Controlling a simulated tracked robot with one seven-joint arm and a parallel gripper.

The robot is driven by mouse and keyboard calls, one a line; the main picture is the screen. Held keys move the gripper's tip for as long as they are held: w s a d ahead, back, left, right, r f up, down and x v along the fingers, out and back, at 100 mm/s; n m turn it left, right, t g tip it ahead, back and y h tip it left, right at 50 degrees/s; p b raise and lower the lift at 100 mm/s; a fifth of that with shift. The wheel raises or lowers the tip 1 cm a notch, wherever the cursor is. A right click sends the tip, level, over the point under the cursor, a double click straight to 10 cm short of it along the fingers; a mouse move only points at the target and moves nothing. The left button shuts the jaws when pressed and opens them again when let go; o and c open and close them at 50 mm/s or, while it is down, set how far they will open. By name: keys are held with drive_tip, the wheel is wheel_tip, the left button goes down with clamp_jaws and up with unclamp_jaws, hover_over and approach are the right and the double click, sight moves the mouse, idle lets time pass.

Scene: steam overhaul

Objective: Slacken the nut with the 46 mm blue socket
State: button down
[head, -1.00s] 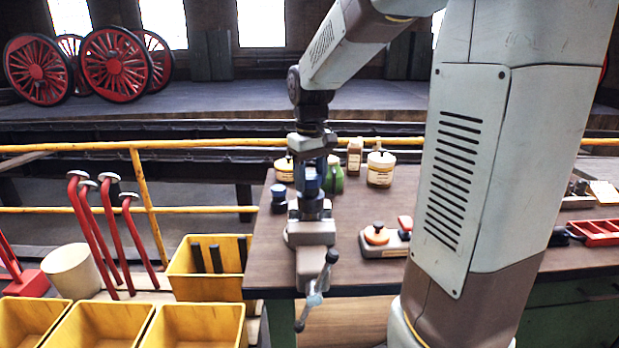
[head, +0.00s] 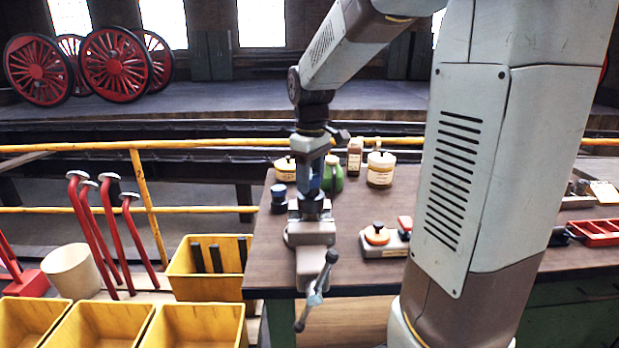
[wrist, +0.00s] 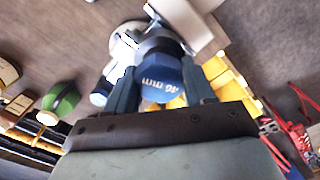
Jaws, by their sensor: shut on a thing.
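My gripper (wrist: 163,92) is shut on the blue socket (wrist: 160,80), whose "46 mm" mark shows between the fingers in the wrist view. In the head view my gripper (head: 314,188) points down over the bench vice (head: 311,234), and the socket is mostly hidden by the fingers. A grey metal round part (wrist: 158,42) shows just beyond the socket. The nut itself is hidden, and I cannot tell how far the socket sits over it. The vice's handle (head: 316,297) hangs at the bench front.
A green rounded object (head: 333,178) and lidded jars (head: 380,170) stand behind. A grey block with an orange knob (head: 377,236) is to the right. Yellow bins (head: 195,326) stand left of the bench.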

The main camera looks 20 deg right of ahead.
drive_tip(key=n, duration=0.4)
drive_tip(key=shift+f, duration=0.1)
idle(0.4)
drive_tip(key=n, duration=0.3)
drive_tip(key=shift+n, duration=0.4)
drive_tip(key=shift+m, duration=0.4)
drive_tip(key=shift+r, duration=2.2)
